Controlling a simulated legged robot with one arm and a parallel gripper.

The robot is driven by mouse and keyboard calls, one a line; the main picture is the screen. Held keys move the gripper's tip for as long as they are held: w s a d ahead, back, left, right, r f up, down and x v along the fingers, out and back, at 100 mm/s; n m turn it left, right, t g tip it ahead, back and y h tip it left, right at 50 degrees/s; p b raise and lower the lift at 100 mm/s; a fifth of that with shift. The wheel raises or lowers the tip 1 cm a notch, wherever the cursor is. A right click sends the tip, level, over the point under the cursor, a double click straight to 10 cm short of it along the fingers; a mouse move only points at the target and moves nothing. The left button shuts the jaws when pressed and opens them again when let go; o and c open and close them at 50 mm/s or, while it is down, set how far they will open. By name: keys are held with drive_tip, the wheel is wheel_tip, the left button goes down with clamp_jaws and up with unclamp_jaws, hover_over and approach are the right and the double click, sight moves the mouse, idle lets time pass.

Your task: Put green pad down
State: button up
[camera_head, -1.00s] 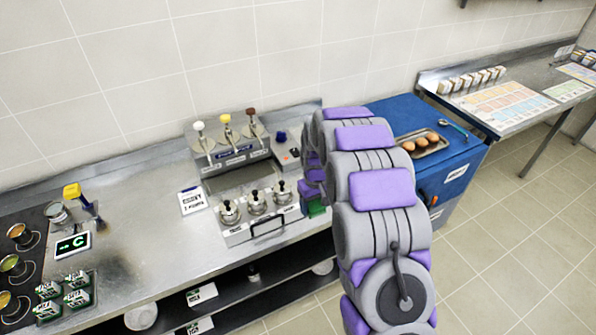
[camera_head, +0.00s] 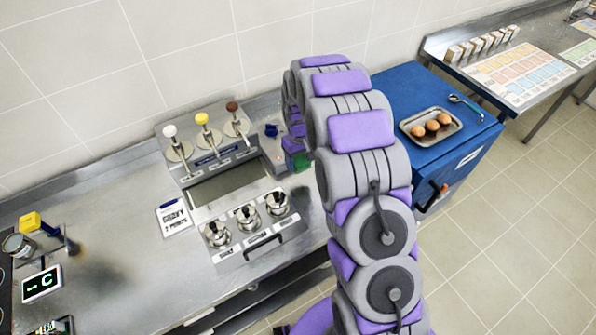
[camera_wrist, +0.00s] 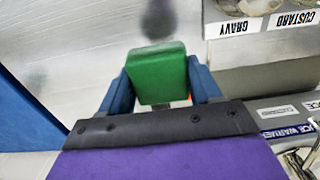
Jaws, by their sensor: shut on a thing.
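The green pad (camera_wrist: 157,75) is held between the two blue fingers of my gripper (camera_wrist: 160,88) in the wrist view. My gripper is shut on it. The metal counter shows just beyond the pad; I cannot tell whether the pad touches it. In the head view the green pad (camera_head: 298,161) shows as a small green patch left of my arm, near the right end of the pump station. My arm hides most of the gripper there.
The pump station (camera_head: 208,143) with white, yellow and brown pumps stands left of the gripper. Lidded pots (camera_head: 246,217) sit in front of it. A dark blue object (camera_head: 271,130) is close by. A blue cabinet (camera_head: 400,92) bearing a tray of eggs (camera_head: 415,129) stands to the right.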

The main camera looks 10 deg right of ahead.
hover_over(297, 180)
drive_tip(key=a, duration=0.1)
drive_tip(key=f, duration=0.5)
drive_tip(key=shift+a+b, duration=0.2)
drive_tip(key=shift+b, duration=0.1)
drive_tip(key=f, duration=0.1)
drive_tip(key=d+f, duration=0.1)
drive_tip(key=f, duration=0.1)
drive_tip(key=shift+d, duration=0.45)
drive_tip(key=shift+a, duration=0.3)
drive_tip(key=o, duration=0.7)
drive_tip(key=shift+a, duration=0.25)
drive_tip(key=shift+o, duration=1.4)
drive_tip(key=shift+a, duration=0.25)
drive_tip(key=shift+o, duration=0.2)
drive_tip(key=shift+d, duration=0.6)
drive_tip(key=shift+r, duration=0.1)
